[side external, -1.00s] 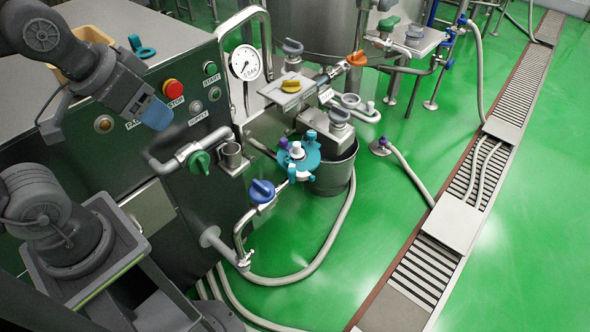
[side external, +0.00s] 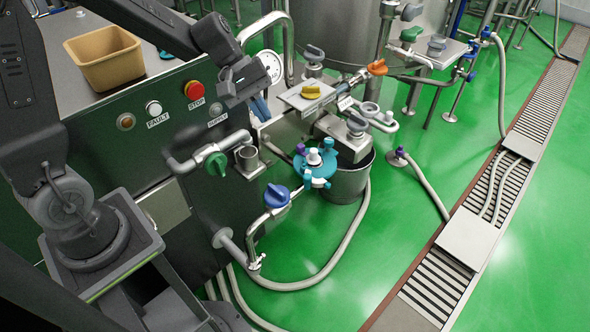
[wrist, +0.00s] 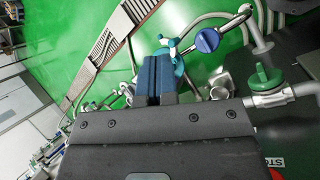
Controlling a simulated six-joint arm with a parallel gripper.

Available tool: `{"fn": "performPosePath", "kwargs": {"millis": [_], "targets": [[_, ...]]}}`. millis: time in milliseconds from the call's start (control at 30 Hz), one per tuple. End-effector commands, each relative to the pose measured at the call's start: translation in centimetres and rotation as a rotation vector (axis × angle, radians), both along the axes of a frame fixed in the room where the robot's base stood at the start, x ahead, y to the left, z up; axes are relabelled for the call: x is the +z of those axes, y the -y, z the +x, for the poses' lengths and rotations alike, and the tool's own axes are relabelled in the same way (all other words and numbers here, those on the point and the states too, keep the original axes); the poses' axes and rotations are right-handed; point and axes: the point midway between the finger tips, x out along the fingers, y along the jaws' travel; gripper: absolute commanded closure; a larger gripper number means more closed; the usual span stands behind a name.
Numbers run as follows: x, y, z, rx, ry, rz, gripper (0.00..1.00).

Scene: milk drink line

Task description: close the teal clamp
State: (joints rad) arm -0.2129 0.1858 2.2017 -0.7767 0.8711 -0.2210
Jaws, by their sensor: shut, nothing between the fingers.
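The teal clamp (side external: 322,170) sits around a pale pipe fitting beside a steel bucket in the side view, with small teal knobs standing out from its rim. I cannot tell how far its ring is open. My gripper (side external: 262,108) has blue fingers pointing down, above and to the left of the clamp and apart from it. In the wrist view the fingers (wrist: 158,78) are together and empty. The clamp (wrist: 180,72) shows there just beyond them, partly hidden by the fingers.
A blue-handled valve (side external: 277,196) and a green-handled valve (side external: 217,164) stand left of the clamp. A yellow-handled block (side external: 310,92) is above it. The steel bucket (side external: 350,184) is at its right. A tan bin (side external: 104,60) stands on the cabinet. Green floor lies open to the right.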

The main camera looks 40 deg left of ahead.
Motion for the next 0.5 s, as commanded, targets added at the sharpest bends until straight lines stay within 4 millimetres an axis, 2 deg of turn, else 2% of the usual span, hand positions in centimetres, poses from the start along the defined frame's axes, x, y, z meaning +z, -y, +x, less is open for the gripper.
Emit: {"fn": "performPosePath", "kwargs": {"millis": [33,200,400,500], "targets": [[-2.0,-0.7,1.3,0.080,-0.060,-0.054,1.00],[-8.3,-3.2,4.8,0.355,-0.223,-0.216,1.00],[-15.5,-6.0,6.9,0.638,-0.381,-0.357,1.00],[-17.8,-6.9,7.2,0.724,-0.425,-0.395,1.00]]}}
